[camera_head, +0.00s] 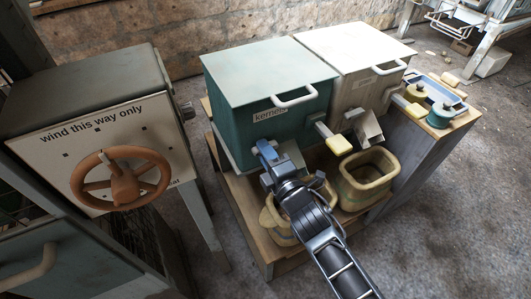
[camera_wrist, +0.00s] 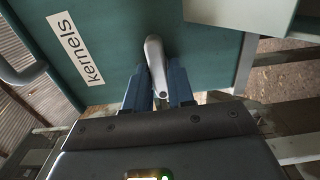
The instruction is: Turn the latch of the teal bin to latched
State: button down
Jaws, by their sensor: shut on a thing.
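The teal bin (camera_head: 225,108) stands on a low wooden stand and has a "kernels" label (camera_head: 268,115) on its front. It also fills much of the wrist view (camera_wrist: 112,75). A grey latch lever (camera_wrist: 155,52) sits on the bin's teal front, right of the label in the wrist view. My gripper (camera_head: 266,156) is at the lower front of the bin. In the wrist view the blue fingers of my gripper (camera_wrist: 160,88) are shut on the latch lever, one on each side. In the head view my gripper hides the latch.
A pale lid handle (camera_head: 296,97), a yellow-ended lever (camera_head: 335,140) and a chute lie close by. Two woven baskets, including the right one (camera_head: 365,178), stand below. A cream bin (camera_head: 352,62) adjoins on the right. A handwheel cabinet (camera_head: 75,83) stands left.

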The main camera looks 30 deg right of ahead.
jog(key=c, duration=1.1)
grip_release()
jog(key=shift+o, duration=0.2)
jog(key=s, duration=0.8)
jog(key=s+a+r+m+g+p, duration=0.1)
jog(key=s+r+m+p, duration=0.2)
jog(key=s, duration=0.6)
jog(key=s+r+m+p, duration=0.1)
jog(key=s+r+m, duration=0.1)
jog(key=s+m, duration=0.6)
jog(key=s+d+r+m+g+p, duration=0.1)
jog(key=s+r+m, duration=0.6)
jog(key=s+r, duration=0.7)
jog(key=shift+s+d+g+p, duration=0.35)
jog(key=shift+s+g+p, duration=0.25)
jog(key=shift+s+p, duration=0.55)
